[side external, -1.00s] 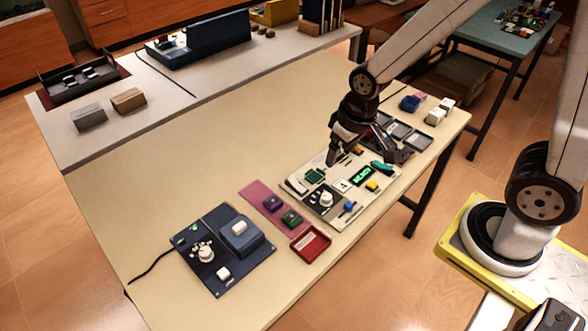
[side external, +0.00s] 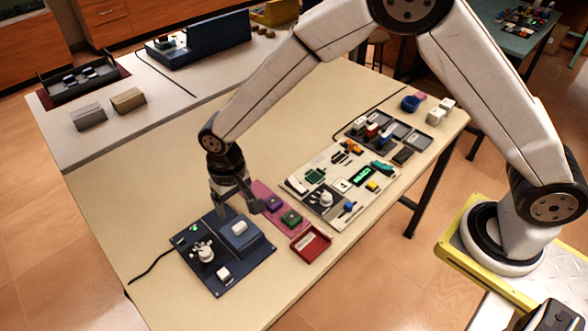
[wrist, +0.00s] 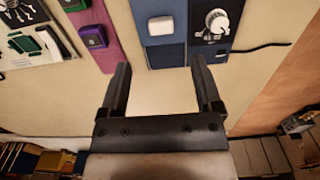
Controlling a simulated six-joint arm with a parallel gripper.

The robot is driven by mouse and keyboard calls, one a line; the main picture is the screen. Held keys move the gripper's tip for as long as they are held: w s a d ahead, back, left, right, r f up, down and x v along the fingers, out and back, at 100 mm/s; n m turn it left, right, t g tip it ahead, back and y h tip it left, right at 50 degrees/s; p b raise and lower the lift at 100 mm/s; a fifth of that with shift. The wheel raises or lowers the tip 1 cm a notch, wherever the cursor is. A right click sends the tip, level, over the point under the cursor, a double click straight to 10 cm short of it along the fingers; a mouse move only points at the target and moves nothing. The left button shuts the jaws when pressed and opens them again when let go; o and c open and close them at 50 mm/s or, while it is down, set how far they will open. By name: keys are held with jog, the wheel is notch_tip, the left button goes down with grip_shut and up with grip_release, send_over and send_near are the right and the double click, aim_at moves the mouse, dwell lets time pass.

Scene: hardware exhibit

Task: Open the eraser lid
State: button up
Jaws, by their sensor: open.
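The eraser appears to be the blue box (side external: 241,240) with a small white block (side external: 239,227) on its lid, and the lid looks closed. It stands on a dark blue panel (side external: 232,285) at the table's near left. In the wrist view the white block (wrist: 160,26) shows at the top, beyond my fingertips. My gripper (side external: 240,208) is open and empty, above the table at the far side of the box and apart from it. Its two fingers (wrist: 160,65) are spread wide in the wrist view, with bare table between them.
A white knobbed fixture (side external: 205,252) and a small white block (side external: 223,273) share the panel. A pink mat (side external: 278,218) with purple and green boxes lies to the right. A red tray (side external: 311,244) and a board of parts (side external: 335,180) stand further right.

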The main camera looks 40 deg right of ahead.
aim_at(239, 225)
jog(key=shift+f, duration=0.1)
jog(key=shift+f, duration=3.85)
grip_shut()
